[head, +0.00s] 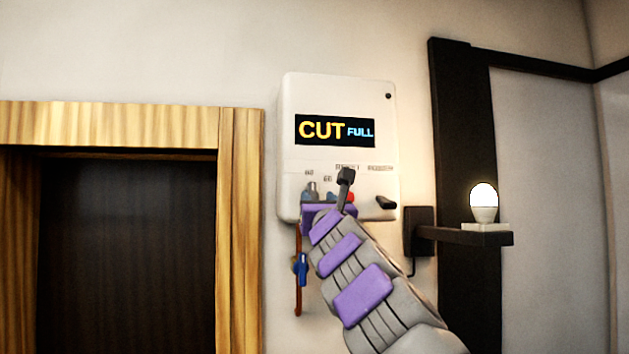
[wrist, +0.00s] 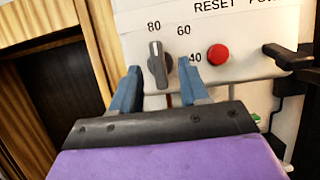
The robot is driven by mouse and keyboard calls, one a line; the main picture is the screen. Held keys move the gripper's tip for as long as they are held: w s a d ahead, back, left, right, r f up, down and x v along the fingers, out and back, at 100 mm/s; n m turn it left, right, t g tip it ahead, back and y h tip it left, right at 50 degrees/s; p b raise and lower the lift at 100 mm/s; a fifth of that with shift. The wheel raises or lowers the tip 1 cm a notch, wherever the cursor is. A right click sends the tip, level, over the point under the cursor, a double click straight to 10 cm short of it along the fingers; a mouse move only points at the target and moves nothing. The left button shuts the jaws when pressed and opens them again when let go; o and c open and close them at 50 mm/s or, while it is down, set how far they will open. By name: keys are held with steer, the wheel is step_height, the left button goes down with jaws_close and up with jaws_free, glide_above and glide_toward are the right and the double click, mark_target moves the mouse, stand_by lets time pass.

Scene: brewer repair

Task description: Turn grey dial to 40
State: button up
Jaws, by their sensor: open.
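The grey dial (wrist: 158,66) is on the lower front of a white wall unit (head: 338,95). In the wrist view its long handle stands nearly upright, with a pale mark at its upper end pointing about at the printed 80. The 60 is to its upper right and the 40 to its lower right. In the head view the dial (head: 311,187) shows small above my gripper (head: 318,196). In the wrist view my gripper (wrist: 159,66) is open, its blue fingers on either side of the dial. I cannot tell whether either finger touches it.
A red button (wrist: 218,54) is right of the dial. A black lever (head: 386,202) juts from the unit's lower right. A blue-handled valve (head: 300,268) hangs on a pipe below. The display (head: 335,131) reads CUT FULL. A lit bulb (head: 484,202) sits on a shelf at right.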

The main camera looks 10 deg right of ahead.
mark_target(312, 192)
steer(key=w+p, duration=0.1)
steer(key=w+r+p, duration=0.1)
steer(key=w+a+p, duration=0.1)
steer(key=shift+w+r, duration=0.15)
steer(key=shift+r, duration=0.2)
steer(key=shift+w+r+p, duration=0.1)
steer(key=shift+w+p, duration=0.15)
steer(key=shift+p, duration=0.3)
steer(key=shift+w+d+p, duration=0.45)
steer(key=shift+p, duration=0.05)
steer(key=shift+a, duration=0.1)
steer(key=shift+c, duration=0.3)
steer(key=c, duration=0.6)
